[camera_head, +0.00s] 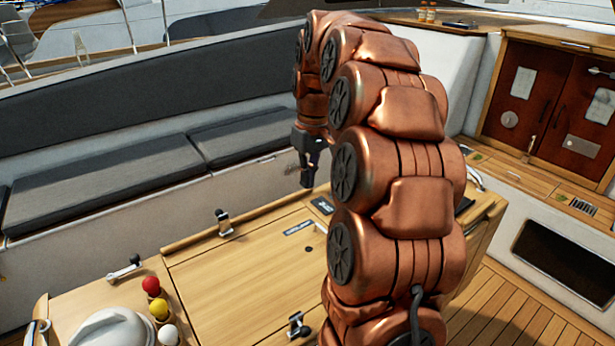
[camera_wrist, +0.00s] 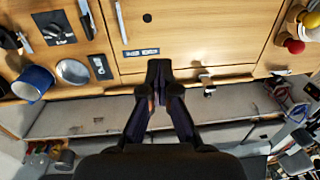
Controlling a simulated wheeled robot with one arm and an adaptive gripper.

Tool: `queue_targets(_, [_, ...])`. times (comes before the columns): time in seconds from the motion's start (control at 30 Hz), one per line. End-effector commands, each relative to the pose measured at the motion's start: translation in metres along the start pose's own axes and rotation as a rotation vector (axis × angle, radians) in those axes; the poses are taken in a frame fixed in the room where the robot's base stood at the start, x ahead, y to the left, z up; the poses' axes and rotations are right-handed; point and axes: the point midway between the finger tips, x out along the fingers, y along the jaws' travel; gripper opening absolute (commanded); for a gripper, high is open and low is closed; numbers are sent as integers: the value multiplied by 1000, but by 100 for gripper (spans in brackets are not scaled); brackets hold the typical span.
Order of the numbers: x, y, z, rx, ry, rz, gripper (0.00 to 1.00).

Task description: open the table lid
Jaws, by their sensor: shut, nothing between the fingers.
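The wooden table lid (camera_head: 245,265) lies flat and closed on the cockpit table, and fills the upper middle of the wrist view (camera_wrist: 190,35). A metal latch (camera_head: 222,222) sits at its far edge; it also shows in the wrist view (camera_wrist: 207,82). Another latch (camera_head: 298,325) sits at the near edge. My gripper (camera_head: 308,180) is shut and empty, pointing down near the far side of the table. In the wrist view its fingertips (camera_wrist: 159,76) overlap the table's far edge, left of the latch. I cannot tell the gap beneath them. My arm hides the table's right part.
Red (camera_head: 151,285), yellow (camera_head: 158,308) and white (camera_head: 168,334) balls sit at the table's left end. A blue mug (camera_wrist: 35,82) and a round metal dish (camera_wrist: 72,71) are at the wrist view's left. A cushioned bench (camera_head: 120,180) runs behind the table.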

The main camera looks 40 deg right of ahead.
Motion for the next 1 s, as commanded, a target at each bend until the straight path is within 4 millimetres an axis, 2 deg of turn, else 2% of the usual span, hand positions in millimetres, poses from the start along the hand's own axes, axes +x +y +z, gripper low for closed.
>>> queue_targets(0.47, [0, 0, 0, 0, 0, 0, 0])
queue_targets(0.83, [0, 0, 0, 0, 0, 0, 36])
queue_targets(1.0, [0, 0, 0, 0, 0, 0, 36])
